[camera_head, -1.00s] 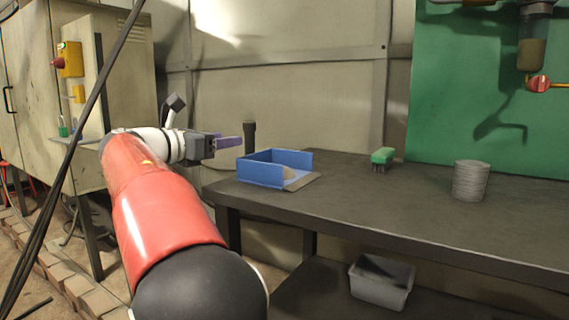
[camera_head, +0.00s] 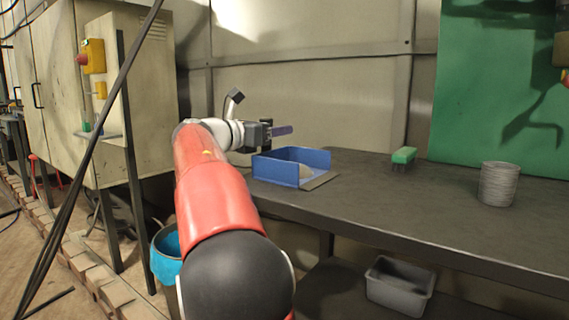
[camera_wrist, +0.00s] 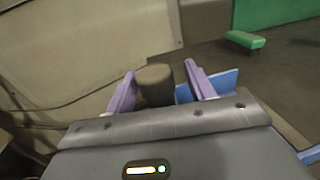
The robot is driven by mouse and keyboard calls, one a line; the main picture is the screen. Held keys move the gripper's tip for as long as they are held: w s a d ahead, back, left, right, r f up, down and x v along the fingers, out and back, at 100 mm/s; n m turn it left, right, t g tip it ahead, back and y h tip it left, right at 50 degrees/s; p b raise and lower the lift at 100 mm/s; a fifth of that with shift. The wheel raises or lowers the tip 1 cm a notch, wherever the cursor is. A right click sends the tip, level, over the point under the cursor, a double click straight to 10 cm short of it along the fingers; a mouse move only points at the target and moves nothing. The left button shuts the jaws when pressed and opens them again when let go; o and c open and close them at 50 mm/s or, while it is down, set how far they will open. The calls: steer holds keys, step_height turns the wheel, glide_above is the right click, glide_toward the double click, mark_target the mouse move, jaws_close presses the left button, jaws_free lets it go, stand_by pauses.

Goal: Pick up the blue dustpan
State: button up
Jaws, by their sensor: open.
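The blue dustpan (camera_head: 276,171) sits on the dark workbench near its left end, its open side toward the right. Parts of its blue wall show in the wrist view (camera_wrist: 223,80), beside and behind the right finger. My gripper (camera_head: 290,131) is above the dustpan's rear left part, its purple fingers pointing right. In the wrist view my gripper (camera_wrist: 160,68) is open, with a dark upright handle (camera_wrist: 155,84) appearing between the two fingers. I cannot tell whether the fingers touch it. In the head view the gripper mostly hides the handle.
A green brush (camera_head: 403,156) stands on the workbench (camera_head: 400,200) to the right, with a stack of grey discs (camera_head: 498,184) farther right. A grey bin (camera_head: 400,285) is on the lower shelf. A blue-lined bucket (camera_head: 165,258) stands left of the bench. The wall is close behind.

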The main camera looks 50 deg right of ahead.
jaws_close()
steer(key=shift+r, duration=0.1)
stand_by(0.3)
